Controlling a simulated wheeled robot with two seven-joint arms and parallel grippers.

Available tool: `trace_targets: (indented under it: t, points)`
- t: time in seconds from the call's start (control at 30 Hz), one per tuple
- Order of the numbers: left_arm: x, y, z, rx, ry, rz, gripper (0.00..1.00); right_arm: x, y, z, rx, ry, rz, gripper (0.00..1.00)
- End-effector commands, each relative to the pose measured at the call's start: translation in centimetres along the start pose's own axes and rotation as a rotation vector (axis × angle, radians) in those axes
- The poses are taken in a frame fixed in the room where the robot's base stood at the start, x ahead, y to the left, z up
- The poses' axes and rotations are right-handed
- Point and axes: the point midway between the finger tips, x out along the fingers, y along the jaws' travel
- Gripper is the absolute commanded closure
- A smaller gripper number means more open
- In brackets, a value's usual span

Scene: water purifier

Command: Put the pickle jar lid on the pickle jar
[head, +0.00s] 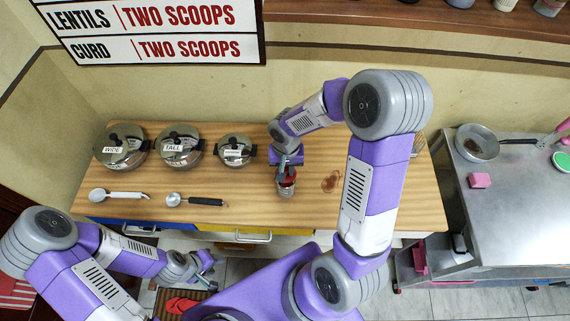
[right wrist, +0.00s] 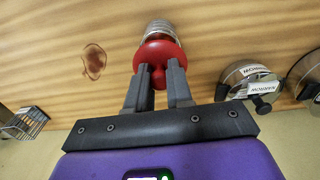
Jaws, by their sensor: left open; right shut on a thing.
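The red pickle jar lid (right wrist: 160,55) has a small knob, which sits between the fingers of my right gripper (right wrist: 158,85). In the head view my right gripper (head: 287,171) is over the counter with the lid (head: 290,181) just below it. The pickle jar (head: 286,191), clear with ridged sides, stands on the wooden counter directly under the lid. The jar (right wrist: 158,29) also shows beyond the lid in the right wrist view. I cannot tell whether the lid is fully seated on the rim. My left gripper (head: 207,270) is open and empty, low in front of the counter.
Three lidded steel pots (head: 180,148) stand to the left on the counter (head: 240,190). A white spoon (head: 119,195) and a black-handled scoop (head: 196,200) lie in front of them. A brownish stain (head: 331,181) is right of the jar. A metal table (head: 515,220) with a pan stands at right.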

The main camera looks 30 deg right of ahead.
Motion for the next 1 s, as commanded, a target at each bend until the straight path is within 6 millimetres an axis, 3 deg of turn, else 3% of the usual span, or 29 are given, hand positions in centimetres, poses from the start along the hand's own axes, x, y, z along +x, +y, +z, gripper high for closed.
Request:
trace_targets:
  t: [0.1, 0.3, 1.0]
  points:
    - [1.2, -0.5, -0.1, 0.0, 0.0, 0.0, 0.57, 1.7, 0.0, 0.0, -0.001, 0.0, 0.0, 1.0]
    - [2.0, -0.8, -0.1, 0.0, 0.001, 0.0, 0.57, 3.0, 0.0, 0.0, -0.001, -0.001, 0.0, 1.0]
    - [2.1, -0.8, -0.1, 0.0, 0.001, 0.0, 0.57, 3.0, 0.0, 0.0, -0.001, 0.001, 0.0, 1.0]
